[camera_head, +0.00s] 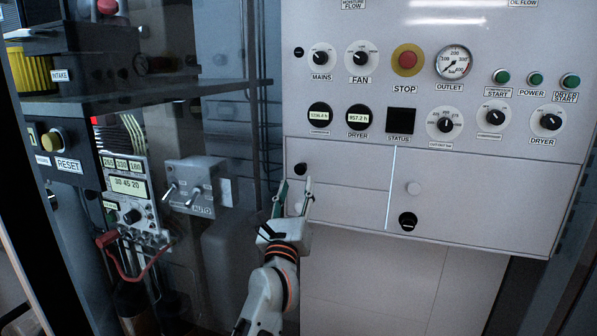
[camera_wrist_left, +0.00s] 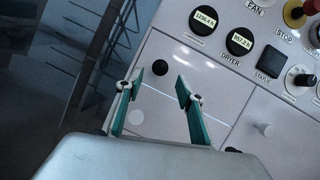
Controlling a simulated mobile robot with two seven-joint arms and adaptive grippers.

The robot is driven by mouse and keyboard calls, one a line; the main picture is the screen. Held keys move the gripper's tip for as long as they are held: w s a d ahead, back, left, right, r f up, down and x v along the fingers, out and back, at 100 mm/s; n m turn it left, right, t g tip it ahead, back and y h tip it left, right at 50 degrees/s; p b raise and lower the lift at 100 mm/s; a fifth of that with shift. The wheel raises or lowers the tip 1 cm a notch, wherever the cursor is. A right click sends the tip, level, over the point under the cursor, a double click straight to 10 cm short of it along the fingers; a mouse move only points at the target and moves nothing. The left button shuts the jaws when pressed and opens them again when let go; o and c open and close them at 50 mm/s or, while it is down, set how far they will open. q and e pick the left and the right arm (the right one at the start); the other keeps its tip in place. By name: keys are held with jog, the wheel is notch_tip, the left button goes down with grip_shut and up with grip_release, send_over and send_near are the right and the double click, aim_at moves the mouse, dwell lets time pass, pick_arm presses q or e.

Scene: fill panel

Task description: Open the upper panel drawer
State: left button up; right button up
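The upper panel drawer (camera_head: 345,172) is the wide white front at the left, just below the gauges, and looks shut flush. Its black round knob (camera_head: 300,168) is near its left end; the knob (camera_wrist_left: 160,67) also shows in the left wrist view, beyond and between the fingertips. My left gripper (camera_head: 294,189) is open and empty, its fingers pointing up at the panel just below the knob in the head view. In the left wrist view the gripper (camera_wrist_left: 157,86) has a finger on each side, apart from the knob. My right gripper is not in view.
A lower drawer (camera_head: 345,208) lies below, with a pale knob (camera_wrist_left: 135,117). To the right is a front with a white knob (camera_head: 413,188) and a black knob (camera_head: 408,221). Dials and a red stop button (camera_head: 407,59) are above. A dark rack (camera_head: 150,98) stands left.

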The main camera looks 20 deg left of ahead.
aim_at(300, 171)
pick_arm(q)
jog(key=x, duration=0.6)
grip_shut()
